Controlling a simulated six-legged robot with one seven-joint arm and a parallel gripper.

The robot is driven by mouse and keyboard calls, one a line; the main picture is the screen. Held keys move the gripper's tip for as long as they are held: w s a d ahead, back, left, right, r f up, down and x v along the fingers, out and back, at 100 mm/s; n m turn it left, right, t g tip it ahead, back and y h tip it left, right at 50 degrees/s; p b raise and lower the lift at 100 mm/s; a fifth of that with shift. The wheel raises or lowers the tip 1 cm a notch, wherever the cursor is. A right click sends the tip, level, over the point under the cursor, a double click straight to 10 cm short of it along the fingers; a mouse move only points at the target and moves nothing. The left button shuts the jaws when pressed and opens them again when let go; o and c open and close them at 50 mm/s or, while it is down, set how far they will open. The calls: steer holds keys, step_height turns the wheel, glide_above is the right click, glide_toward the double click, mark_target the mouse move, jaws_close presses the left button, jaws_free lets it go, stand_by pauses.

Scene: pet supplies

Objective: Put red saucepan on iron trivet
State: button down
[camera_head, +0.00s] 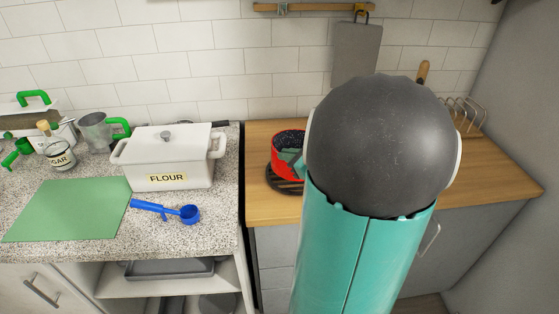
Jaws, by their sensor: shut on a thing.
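The red saucepan (277,163), with a dark speckled inside, shows just left of my large teal and dark grey arm, over the wooden counter. The dark iron trivet (283,185) lies on the counter directly below it in the picture. I cannot tell whether the pan's base touches the trivet. A teal part of my gripper (291,160) shows against the pan, and it is shut on the pan. My arm hides the gripper's fingertips, the pan's right side and part of the trivet.
A white flour box (168,157), a blue scoop (170,210) and a green mat (68,210) occupy the speckled counter at left. A grey cutting board (355,60) hangs behind my arm. A wire rack (467,115) stands at the back right. The wooden counter (490,175) is clear at right.

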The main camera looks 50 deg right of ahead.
mark_target(287, 172)
steer(key=shift+w+f, duration=0.15)
steer(key=shift+f, duration=0.05)
steer(key=shift+w+d+f, duration=0.1)
steer(key=shift+f, duration=1.45)
steer(key=c, duration=1.6)
jaws_free()
